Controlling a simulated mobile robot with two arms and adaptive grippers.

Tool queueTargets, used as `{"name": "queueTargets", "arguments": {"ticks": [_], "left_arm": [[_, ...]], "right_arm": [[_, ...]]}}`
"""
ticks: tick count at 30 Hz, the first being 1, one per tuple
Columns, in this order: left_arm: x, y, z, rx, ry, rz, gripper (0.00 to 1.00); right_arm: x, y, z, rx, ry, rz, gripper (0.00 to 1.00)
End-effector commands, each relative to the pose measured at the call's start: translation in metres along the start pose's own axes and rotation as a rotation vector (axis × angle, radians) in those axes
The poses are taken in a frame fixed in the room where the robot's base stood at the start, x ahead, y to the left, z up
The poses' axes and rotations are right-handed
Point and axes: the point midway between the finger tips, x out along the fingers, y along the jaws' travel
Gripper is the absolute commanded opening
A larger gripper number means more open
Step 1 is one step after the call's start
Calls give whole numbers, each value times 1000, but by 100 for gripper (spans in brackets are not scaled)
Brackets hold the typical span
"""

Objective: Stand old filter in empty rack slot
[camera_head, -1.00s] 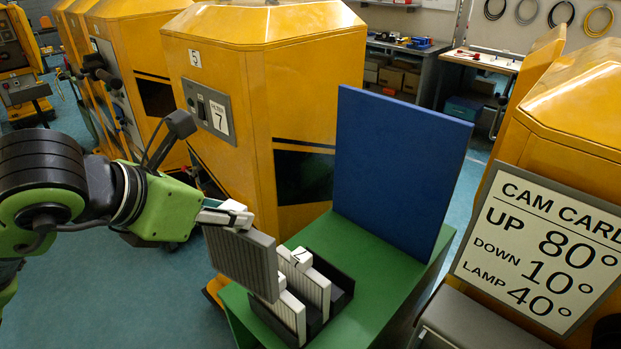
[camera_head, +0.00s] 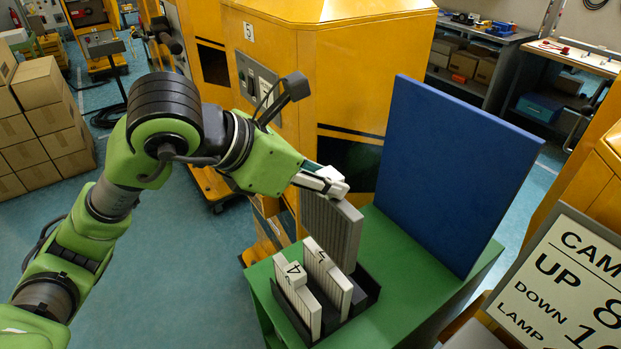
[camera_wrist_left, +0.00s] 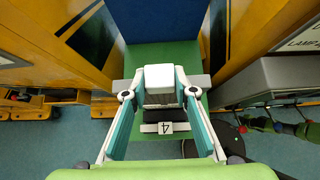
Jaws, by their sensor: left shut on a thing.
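The old filter (camera_head: 332,229) is a grey ribbed panel, upright at the far end of the black rack (camera_head: 367,294) in the head view. My left gripper (camera_head: 328,183) is shut on its top edge; in the left wrist view the fingers (camera_wrist_left: 160,92) close around a white block at its top. The filter's lower edge is partly hidden behind the white filters, so I cannot tell whether it is in the slot or just above it. Two white filters stand in the rack: one marked 4 (camera_head: 301,301) in front, another (camera_head: 330,282) behind it. My right gripper is out of view.
The rack sits on a green stand (camera_head: 390,232) with an upright blue panel (camera_head: 450,170) behind it. A yellow cabinet (camera_head: 340,75) stands close behind my left gripper. A white cam card (camera_head: 570,285) is at the right. The green top is clear between rack and panel.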

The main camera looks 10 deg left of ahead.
Motion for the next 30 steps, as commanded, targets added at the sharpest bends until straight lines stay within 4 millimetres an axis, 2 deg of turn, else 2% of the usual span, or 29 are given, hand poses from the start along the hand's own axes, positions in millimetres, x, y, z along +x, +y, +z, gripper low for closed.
{"name": "queueTargets", "arguments": {"ticks": [6,26,30], "left_arm": [[14,0,15,0,-1,-2,0],[59,-1,54,1,0,-1,0],[70,0,41,0,0,0,0]], "right_arm": [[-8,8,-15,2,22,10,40],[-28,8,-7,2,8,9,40],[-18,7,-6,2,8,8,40]]}}
